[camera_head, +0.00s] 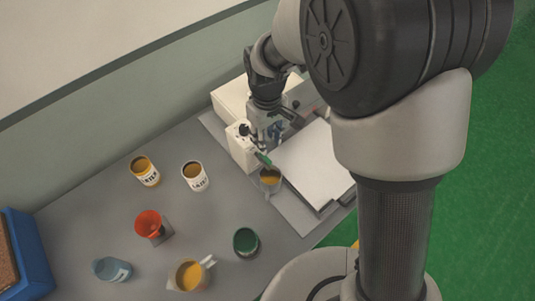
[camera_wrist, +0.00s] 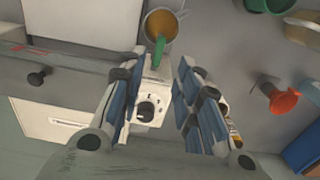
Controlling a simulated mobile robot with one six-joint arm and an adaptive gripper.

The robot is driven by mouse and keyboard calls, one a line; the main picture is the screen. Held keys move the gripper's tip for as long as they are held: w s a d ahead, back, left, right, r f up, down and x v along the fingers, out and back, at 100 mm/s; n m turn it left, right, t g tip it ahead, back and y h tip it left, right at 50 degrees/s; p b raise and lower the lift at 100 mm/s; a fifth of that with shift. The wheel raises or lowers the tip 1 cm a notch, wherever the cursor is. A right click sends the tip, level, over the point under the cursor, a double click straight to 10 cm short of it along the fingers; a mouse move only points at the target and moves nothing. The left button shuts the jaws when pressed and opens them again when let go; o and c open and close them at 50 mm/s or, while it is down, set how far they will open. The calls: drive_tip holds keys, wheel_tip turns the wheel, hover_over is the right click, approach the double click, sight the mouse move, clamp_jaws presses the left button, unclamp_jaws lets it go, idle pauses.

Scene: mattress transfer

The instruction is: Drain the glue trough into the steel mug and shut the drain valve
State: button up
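The steel mug (camera_head: 270,187) stands below a green drain part (camera_head: 263,158) of the white glue unit (camera_head: 241,148), with amber liquid in it. In the wrist view the mug (camera_wrist: 176,38) is at the top, and the green part (camera_wrist: 160,50) reaches over its rim. A black knob (camera_wrist: 147,110) is on the white unit (camera_wrist: 146,92). My gripper (camera_head: 266,130) is above the unit. In the wrist view my gripper (camera_wrist: 162,68) is open, its fingers on either side of the unit. I cannot tell whether they touch it. The trough's inside is hidden, and the valve's setting is unclear.
A yellow can (camera_head: 145,172), a white can (camera_head: 195,178), a red funnel (camera_head: 150,225), a green cup (camera_head: 246,243), a jug of amber liquid (camera_head: 189,276) and a blue-grey jug (camera_head: 112,269) stand left of the unit. A white board (camera_head: 310,165) lies right of the mug.

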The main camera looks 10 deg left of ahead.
sight(267, 159)
wheel_tip(267, 159, down, 10)
drive_tip(key=shift+r+b, duration=0.25)
drive_tip(key=shift+b, duration=0.3)
drive_tip(key=shift+c, duration=0.2)
clamp_jaws()
